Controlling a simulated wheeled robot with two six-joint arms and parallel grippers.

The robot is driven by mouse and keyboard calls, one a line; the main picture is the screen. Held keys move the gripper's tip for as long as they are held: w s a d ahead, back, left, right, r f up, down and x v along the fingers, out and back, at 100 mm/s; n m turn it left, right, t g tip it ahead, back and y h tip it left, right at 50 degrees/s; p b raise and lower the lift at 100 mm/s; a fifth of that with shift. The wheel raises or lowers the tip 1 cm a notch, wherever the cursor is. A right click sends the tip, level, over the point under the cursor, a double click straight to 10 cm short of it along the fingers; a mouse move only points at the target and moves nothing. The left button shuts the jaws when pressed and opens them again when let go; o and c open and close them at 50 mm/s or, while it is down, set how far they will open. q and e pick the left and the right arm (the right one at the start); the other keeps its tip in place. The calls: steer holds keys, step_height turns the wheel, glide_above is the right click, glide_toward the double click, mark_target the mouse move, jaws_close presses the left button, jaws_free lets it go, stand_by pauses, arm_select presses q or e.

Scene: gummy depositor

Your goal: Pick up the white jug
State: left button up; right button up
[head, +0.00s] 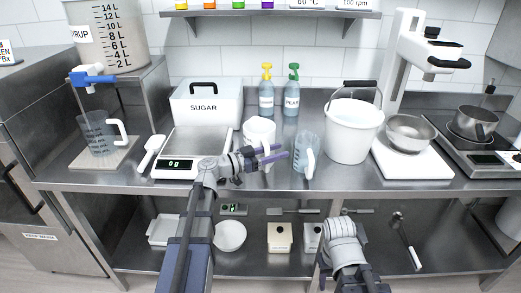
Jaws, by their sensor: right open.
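The white jug (260,127) stands upright on the steel counter, right of the scale. Its lower part is partly hidden behind my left gripper. My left gripper (276,154) is in front of the jug, its two purple-grey fingers pointing right. A narrow gap shows between the fingers; I cannot tell whether they touch or hold part of the jug. My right gripper (325,268) is low in front of the lower shelf, open, mostly hidden by its own wrist, and apart from the jug.
A clear measuring jug (303,152) stands close right of the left fingers. A white bucket (352,132) is further right. The scale (178,168), sugar box (205,106) and two pump bottles (291,97) surround the jug. Bare counter lies along the front edge.

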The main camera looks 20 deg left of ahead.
arm_select(q)
jaws_close()
stand_by(1.1)
